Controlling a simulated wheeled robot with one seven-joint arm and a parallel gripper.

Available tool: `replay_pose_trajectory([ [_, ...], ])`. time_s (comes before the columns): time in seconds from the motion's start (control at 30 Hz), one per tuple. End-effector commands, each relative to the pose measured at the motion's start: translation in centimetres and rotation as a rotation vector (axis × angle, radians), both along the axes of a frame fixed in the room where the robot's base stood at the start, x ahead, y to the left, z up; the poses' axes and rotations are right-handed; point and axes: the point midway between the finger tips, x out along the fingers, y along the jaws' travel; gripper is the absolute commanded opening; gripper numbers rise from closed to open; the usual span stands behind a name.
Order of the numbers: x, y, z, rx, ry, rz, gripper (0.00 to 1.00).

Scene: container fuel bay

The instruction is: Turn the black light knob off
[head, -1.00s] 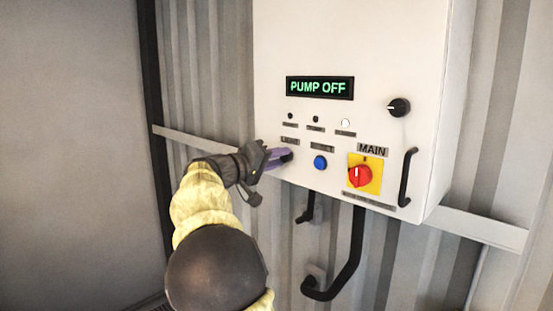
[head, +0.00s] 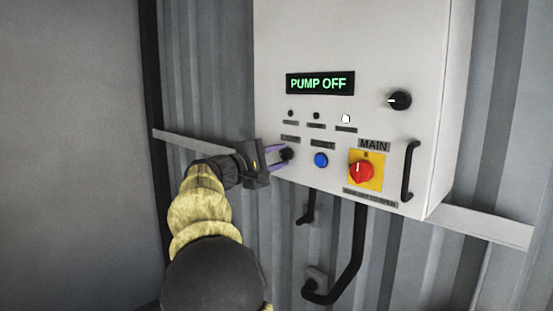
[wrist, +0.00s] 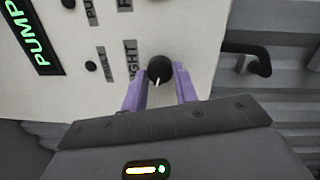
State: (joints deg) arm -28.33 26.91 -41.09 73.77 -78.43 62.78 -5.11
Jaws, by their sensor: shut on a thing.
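The black light knob (head: 287,154) sits at the lower left of the white panel's front, under the "LIGHT" label. My gripper (head: 279,156) reaches it from the left with its purple fingers on either side of the knob. In the wrist view my gripper (wrist: 160,80) has one finger to each side of the light knob (wrist: 159,68) and is shut on it. The knob's white pointer line shows, pointing toward the gripper palm.
To the right are a blue button (head: 321,160), a red main switch (head: 361,171) on a yellow plate, and a black handle (head: 410,170). Another black knob (head: 399,100) is higher up. The display (head: 320,84) reads "PUMP OFF". Black pipes (head: 350,260) hang below the panel.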

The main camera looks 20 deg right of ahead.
Motion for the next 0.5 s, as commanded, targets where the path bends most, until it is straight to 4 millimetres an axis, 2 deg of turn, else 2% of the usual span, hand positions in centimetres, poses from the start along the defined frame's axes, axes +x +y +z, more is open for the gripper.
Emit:
replay_pose_trajectory([
  [0.2,0.04,0.1,0.26,-0.056,0.139,0.005,0.06],
  [0.5,0.03,0.25,0.28,-0.088,0.231,0.007,0.06],
])
